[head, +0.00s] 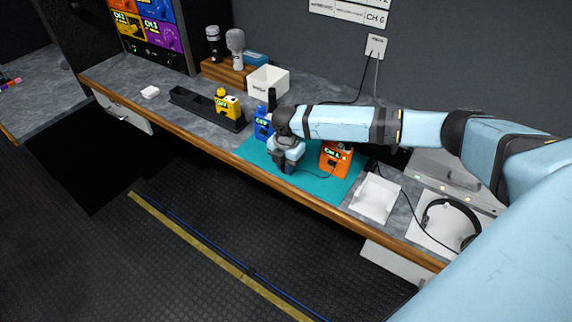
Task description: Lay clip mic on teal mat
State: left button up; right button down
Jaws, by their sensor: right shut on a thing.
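The teal mat (316,188) lies on the grey counter near its front edge. My right gripper (283,168) is low over the left part of the mat, fingers pointing down. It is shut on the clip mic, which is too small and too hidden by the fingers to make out. A thin dark cable (312,174) runs across the mat from beside the gripper toward an orange pack (335,159), which stands at the mat's right part. A blue pack (263,123) stands at the mat's back left, partly behind my wrist. My left gripper is out of view.
A yellow pack (228,104) stands in a black tray (190,100) to the left. A white bin (268,80) and a wooden mic stand (226,71) are behind. A white tray (376,198) and headphones (450,222) are to the right. The mat's front middle is bare.

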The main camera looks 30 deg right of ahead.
jog(key=shift+f, duration=0.15)
jog(key=c, duration=1.1)
grip_release()
jog(key=shift+f, duration=0.1)
notch_tip(320, 180, up, 12)
jog(key=s+a+f+m+t+y, duration=0.2)
jog(key=s+a+f+m+y, duration=0.15)
jog(key=a+f, duration=0.55)
jog(key=s+a+f+m+t+y, duration=0.25)
jog(key=s+a+f, duration=0.3)
jog(key=a, duration=0.45)
jog(key=s+d+f+m+t+h, duration=0.1)
jog(key=s+f+m+t, duration=0.2)
jog(key=s+m, duration=0.3)
jog(key=s+d+f+m+t+h, duration=0.1)
jog(key=s+d+f+m+t, duration=0.1)
jog(key=s+m, duration=0.5)
jog(key=s+f+t, duration=0.1)
jog(key=s, duration=0.3)
jog(key=shift+s+h, duration=0.2)
jog(key=shift+h, duration=0.1)
